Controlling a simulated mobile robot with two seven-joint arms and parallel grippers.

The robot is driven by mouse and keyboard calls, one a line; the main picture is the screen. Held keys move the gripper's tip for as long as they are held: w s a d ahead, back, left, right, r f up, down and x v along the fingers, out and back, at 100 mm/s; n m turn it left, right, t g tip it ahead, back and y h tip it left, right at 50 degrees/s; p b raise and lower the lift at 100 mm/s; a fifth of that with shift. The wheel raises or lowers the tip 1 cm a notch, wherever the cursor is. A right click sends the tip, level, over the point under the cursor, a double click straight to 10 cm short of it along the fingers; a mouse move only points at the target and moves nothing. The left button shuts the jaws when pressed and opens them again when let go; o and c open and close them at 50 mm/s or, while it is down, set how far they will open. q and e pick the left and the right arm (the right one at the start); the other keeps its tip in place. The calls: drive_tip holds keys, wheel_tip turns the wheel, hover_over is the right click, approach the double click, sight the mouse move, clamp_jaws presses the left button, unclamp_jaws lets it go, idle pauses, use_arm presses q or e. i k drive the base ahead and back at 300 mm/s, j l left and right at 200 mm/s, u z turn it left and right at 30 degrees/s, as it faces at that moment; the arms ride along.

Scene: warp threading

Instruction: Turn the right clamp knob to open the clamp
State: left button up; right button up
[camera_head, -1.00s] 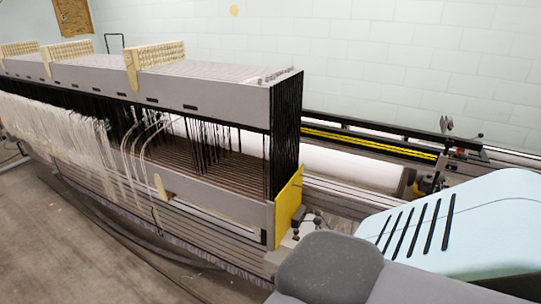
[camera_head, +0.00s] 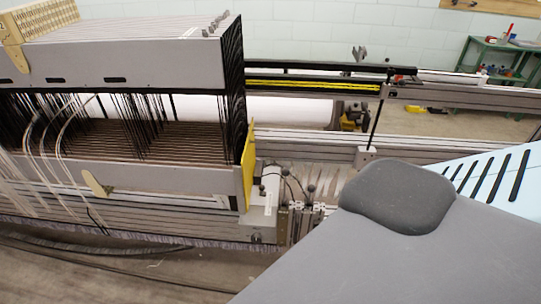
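The weaving machine's frame stack (camera_head: 130,65) fills the left half, with dark wires and pale threads hanging below its grey top beam. At its right end, beside a yellow plate (camera_head: 248,165), is a cluster of small metal parts with dark round knobs (camera_head: 311,188). I cannot tell which of these is the right clamp knob, or whether the clamp is open. Neither of my grippers is in view.
A large grey and light blue housing with black slots (camera_head: 490,178) and a rounded grey bump (camera_head: 400,195) fills the lower right. Grey rails (camera_head: 310,145) run behind the knobs. A green table (camera_head: 490,75) stands at the back right. Bare floor shows at lower left.

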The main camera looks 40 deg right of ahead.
sight(256, 238)
drive_tip(key=i+j+z, duration=0.2)
drive_tip(key=z, duration=0.3)
drive_tip(key=i+j+z, duration=0.1)
drive_tip(key=j+z, duration=1.05)
drive_tip(key=j, duration=0.2)
drive_tip(key=i, duration=0.05)
